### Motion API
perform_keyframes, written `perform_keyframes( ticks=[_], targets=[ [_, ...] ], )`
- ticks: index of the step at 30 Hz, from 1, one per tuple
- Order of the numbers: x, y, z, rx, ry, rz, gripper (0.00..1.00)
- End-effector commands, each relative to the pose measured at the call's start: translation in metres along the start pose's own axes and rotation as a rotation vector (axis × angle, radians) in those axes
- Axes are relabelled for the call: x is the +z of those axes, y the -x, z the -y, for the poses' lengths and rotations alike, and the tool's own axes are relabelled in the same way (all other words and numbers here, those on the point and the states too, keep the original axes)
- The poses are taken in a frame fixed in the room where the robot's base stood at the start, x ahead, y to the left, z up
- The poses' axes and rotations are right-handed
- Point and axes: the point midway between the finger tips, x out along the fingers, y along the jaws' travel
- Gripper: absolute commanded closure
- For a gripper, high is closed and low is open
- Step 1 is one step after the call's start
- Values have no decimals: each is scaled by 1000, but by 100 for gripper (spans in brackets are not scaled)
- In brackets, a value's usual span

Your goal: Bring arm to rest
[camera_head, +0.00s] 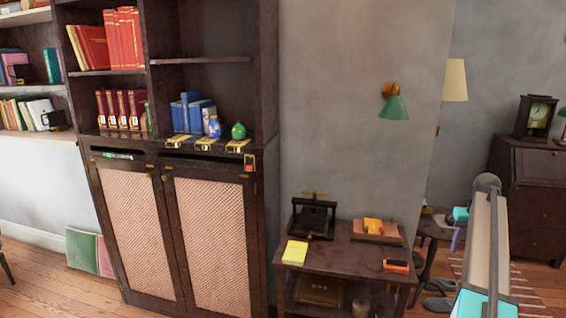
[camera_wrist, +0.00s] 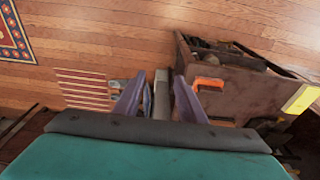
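My gripper (camera_head: 457,238) hangs at the right in the head view, beyond my pale arm link, and is partly hidden. In the wrist view my gripper (camera_wrist: 160,84) shows two purple fingers spread apart. A grey upright shape shows between them; I cannot tell what it is or how far off. I see nothing clearly held.
A low dark table (camera_head: 340,257) carries a black press (camera_head: 313,217), a yellow book (camera_head: 295,252) and a wooden box. In the wrist view, the table (camera_wrist: 245,95) is at the right. Wooden floor (camera_wrist: 90,50) and a striped rug (camera_wrist: 82,88) lie at the left.

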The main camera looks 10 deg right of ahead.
Motion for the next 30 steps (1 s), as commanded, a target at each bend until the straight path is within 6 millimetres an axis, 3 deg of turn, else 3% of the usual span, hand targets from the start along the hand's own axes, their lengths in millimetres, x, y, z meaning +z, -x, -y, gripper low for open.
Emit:
perform_keyframes(
  ticks=[4,8,17,23,30],
  targets=[
    [0,0,0,0,0,0,63],
    [-4,-2,13,-3,17,1,63],
    [-8,-32,50,-20,58,34,63],
    [-4,-67,84,-38,97,74,63],
    [23,-137,155,-69,172,161,63]
  ],
)
